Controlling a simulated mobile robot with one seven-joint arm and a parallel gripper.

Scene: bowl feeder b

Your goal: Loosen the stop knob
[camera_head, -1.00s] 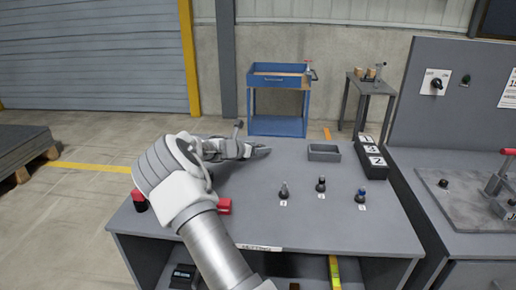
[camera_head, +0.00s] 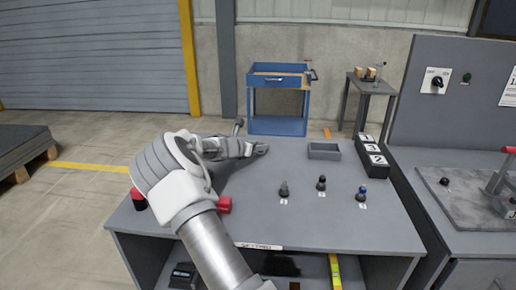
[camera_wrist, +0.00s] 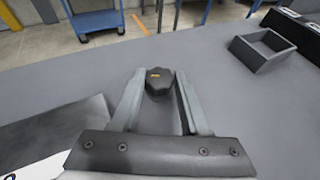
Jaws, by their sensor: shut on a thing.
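The stop knob, a dark lobed knob (camera_wrist: 158,86) with a small orange mark on top, shows in the wrist view between the two fingers. My gripper (camera_wrist: 161,78) is shut on it, with one finger on each side. In the head view my gripper (camera_head: 262,149) is low over the far left part of the grey table (camera_head: 320,232). There the knob is too small and too hidden by the fingers to make out clearly. How far it is turned cannot be told.
A grey open tray (camera_head: 324,151) and a dark block with number labels (camera_head: 370,152) stand to the right. Several small dark pegs, one of them a blue-topped peg (camera_head: 362,193), stand nearer the front. A thin upright post (camera_head: 238,127) rises just behind my gripper.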

